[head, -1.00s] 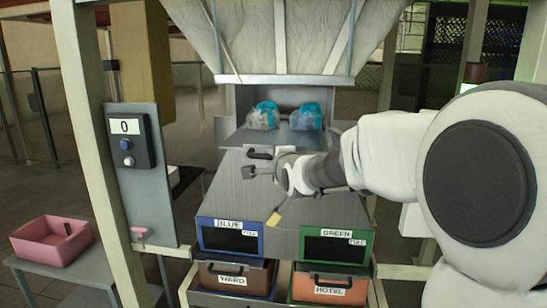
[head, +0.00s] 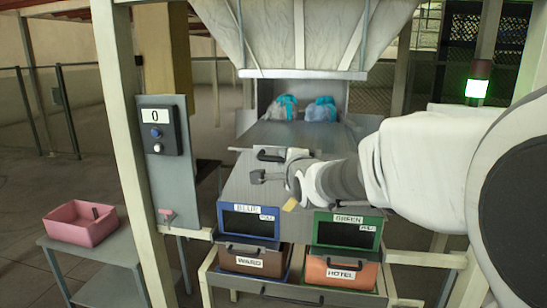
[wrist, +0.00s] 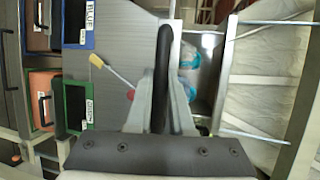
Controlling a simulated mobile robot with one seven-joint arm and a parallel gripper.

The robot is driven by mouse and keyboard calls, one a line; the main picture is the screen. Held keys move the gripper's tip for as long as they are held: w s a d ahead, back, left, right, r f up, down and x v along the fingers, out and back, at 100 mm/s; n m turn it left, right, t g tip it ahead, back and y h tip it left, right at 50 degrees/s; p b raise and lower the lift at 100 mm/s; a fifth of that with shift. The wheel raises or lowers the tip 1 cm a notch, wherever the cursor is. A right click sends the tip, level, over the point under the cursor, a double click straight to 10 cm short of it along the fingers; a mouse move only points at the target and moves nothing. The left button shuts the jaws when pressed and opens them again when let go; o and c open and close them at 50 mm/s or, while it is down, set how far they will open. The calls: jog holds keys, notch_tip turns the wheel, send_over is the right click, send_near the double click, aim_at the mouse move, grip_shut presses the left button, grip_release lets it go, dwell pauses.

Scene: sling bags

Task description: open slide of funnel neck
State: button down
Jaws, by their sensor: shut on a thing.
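My gripper (wrist: 160,85) is shut on the black slide handle (wrist: 162,45), which runs between its two fingers in the wrist view. In the head view the handle (head: 269,155) stands at the front edge of a flat grey slide plate (head: 300,135). The plate is drawn out toward me from below the pale funnel (head: 297,35). Two clear and teal bags (head: 285,108) (head: 320,109) lie at the back under the funnel's neck. They also show in the wrist view (wrist: 187,55), partly hidden by my finger.
A grey sloping top with a yellow-handled tool (wrist: 96,61) lies below the handle. Blue-framed (head: 249,220) and green-framed (head: 347,231) boxes are in front. A control panel (head: 162,135) reads 0. A pink bin (head: 80,223) stands left. A green lamp (head: 476,89) is lit.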

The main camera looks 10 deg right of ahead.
jog(key=shift+s+a, duration=0.3)
jog(key=shift+s, duration=0.65)
jog(key=shift+s+a, duration=0.3)
jog(key=shift+s, duration=0.6)
jog(key=c, duration=0.8)
grip_release()
jog(key=shift+s, duration=0.1)
